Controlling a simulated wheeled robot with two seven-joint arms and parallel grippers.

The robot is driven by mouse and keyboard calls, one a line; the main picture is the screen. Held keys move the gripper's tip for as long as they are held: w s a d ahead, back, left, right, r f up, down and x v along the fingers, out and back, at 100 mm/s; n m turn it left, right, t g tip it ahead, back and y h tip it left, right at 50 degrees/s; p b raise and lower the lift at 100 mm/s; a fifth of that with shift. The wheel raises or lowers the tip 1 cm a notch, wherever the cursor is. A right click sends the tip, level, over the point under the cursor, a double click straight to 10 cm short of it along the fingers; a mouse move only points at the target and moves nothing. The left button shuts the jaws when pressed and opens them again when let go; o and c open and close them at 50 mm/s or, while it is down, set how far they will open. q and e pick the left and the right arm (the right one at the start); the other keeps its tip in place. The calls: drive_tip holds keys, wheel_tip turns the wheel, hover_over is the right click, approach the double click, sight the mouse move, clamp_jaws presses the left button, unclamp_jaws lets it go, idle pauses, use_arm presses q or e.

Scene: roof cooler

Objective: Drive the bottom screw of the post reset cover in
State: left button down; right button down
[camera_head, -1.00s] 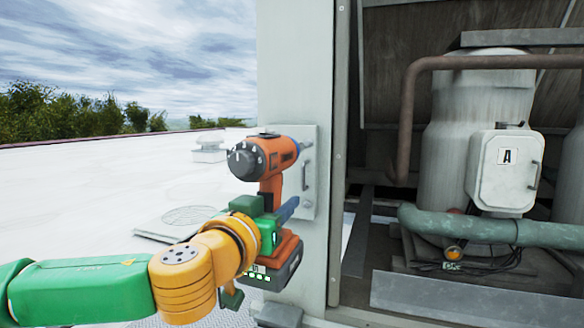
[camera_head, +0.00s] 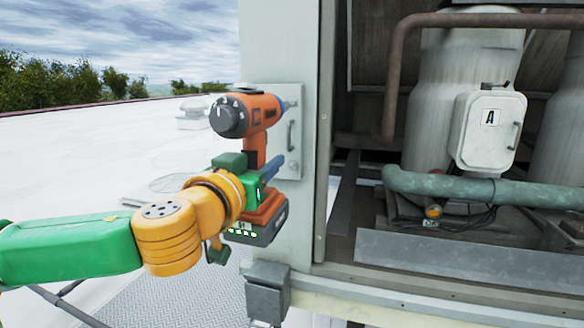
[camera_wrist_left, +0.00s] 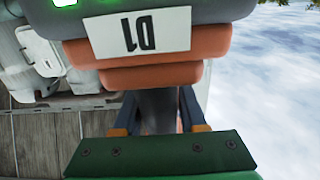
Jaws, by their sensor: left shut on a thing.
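My left gripper (camera_head: 262,180) is shut on the handle of an orange and black power drill (camera_head: 262,110), held upright in front of the post. Its tip reaches the upper right part of the post reset cover (camera_head: 292,90), but I cannot tell whether it touches. The cover is a pale plate with a handle; the drill hides much of it. A small round spot low on the cover (camera_head: 293,165) may be the bottom screw. In the left wrist view the drill's battery (camera_wrist_left: 145,35), labelled D1, lies beyond my gripper (camera_wrist_left: 157,112). My right gripper is out of view.
The grey post (camera_head: 305,225) borders an open bay at right. A small grey box (camera_head: 267,290) sits below the drill.

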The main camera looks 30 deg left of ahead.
use_arm(q)
drive_tip(key=shift+r, duration=0.1)
drive_tip(key=a+f+p, duration=0.2)
drive_tip(key=f, duration=0.1)
drive_tip(key=w+a+f+p, duration=0.1)
drive_tip(key=f, duration=0.1)
drive_tip(key=shift+a, duration=0.25)
drive_tip(key=s+d+f+p, duration=0.2)
drive_tip(key=d+f+p, duration=0.2)
drive_tip(key=f, duration=0.6)
drive_tip(key=shift+a+x, duration=0.1)
drive_tip(key=shift+x, duration=1.2)
drive_tip(key=shift+a+x, duration=0.15)
drive_tip(key=shift+x, duration=1.1)
drive_tip(key=shift+r+p, duration=0.45)
drive_tip(key=shift+p, duration=0.05)
